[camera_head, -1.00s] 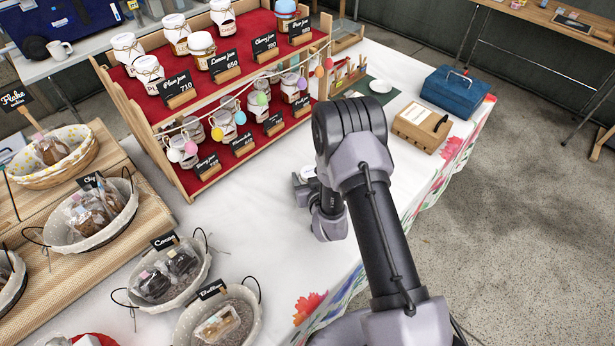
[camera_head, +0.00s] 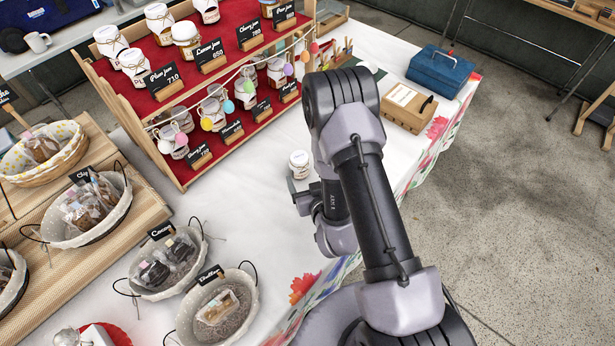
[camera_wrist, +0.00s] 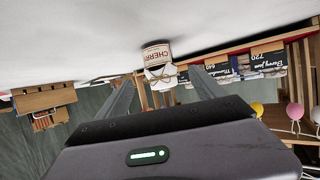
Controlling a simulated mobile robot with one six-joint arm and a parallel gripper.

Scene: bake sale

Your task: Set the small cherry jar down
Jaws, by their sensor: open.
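The small cherry jar (camera_head: 299,163) stands on the white tablecloth in front of the red shelf, with its white cover on top. In the wrist view it (camera_wrist: 157,60) appears upside down with its "CHERRY" label readable, between and beyond the fingertips. My gripper (camera_head: 297,190) is just in front of the jar, nearer to me, low over the cloth. In the wrist view its two fingers (camera_wrist: 160,85) are spread apart, with nothing held between them.
The two-tier red jar shelf (camera_head: 185,95) with hanging egg garland stands behind and left. Baskets (camera_head: 218,308) of packaged treats are at the front left. A wooden box (camera_head: 408,108) and blue toolbox (camera_head: 440,70) are at the right. White cloth (camera_head: 245,200) left of the gripper is clear.

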